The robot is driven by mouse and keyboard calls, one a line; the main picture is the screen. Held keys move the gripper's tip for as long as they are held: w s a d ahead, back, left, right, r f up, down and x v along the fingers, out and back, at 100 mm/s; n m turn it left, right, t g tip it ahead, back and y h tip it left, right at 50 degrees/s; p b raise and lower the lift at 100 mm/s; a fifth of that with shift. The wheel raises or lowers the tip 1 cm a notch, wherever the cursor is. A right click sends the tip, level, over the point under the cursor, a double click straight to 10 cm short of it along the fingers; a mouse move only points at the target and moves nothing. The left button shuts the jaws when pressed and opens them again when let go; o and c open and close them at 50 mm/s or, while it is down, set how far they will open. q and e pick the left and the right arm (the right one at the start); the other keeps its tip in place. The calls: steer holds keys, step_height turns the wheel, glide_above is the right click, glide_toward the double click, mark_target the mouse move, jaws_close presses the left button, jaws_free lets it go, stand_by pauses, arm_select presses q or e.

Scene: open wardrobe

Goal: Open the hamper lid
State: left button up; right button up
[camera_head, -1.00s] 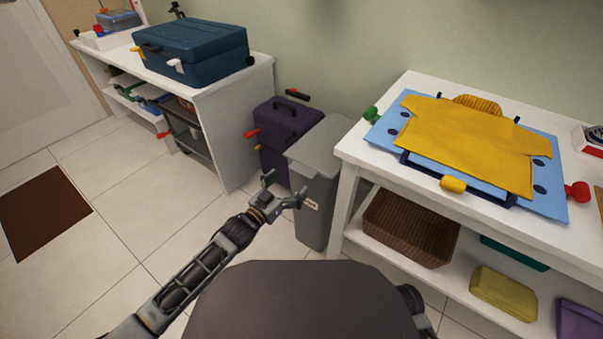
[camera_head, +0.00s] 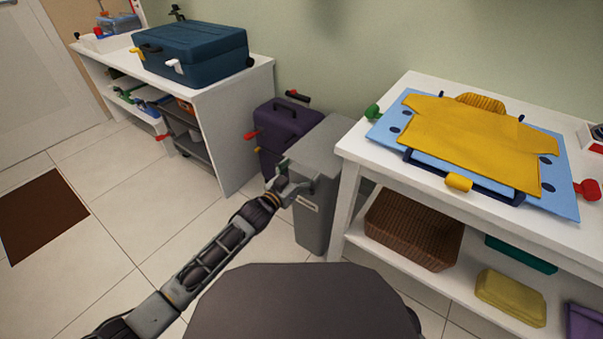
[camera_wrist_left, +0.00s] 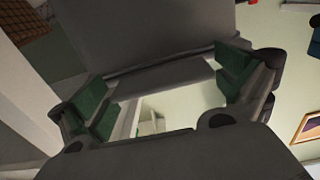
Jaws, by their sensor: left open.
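The hamper is a tall grey bin (camera_head: 314,218) on the floor, between the purple case and the right-hand white table. Its flat grey lid (camera_head: 326,146) looks shut. My left gripper (camera_head: 295,174) is open at the hamper's front left, near the lid's front edge. In the left wrist view, the open fingers with green pads (camera_wrist_left: 165,88) stand on either side of the grey hamper (camera_wrist_left: 150,35), with an edge of it running between them. I cannot tell whether the fingers touch it. My right gripper is out of view.
A purple case (camera_head: 282,125) stands behind the hamper to the left. A white table (camera_head: 350,150) with a yellow shirt (camera_head: 465,140) on it stands close on the right. A blue suitcase (camera_head: 195,50) lies on the left shelf unit.

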arm_select(q)
steer(key=c, duration=1.2)
steer(key=shift+r, duration=0.1)
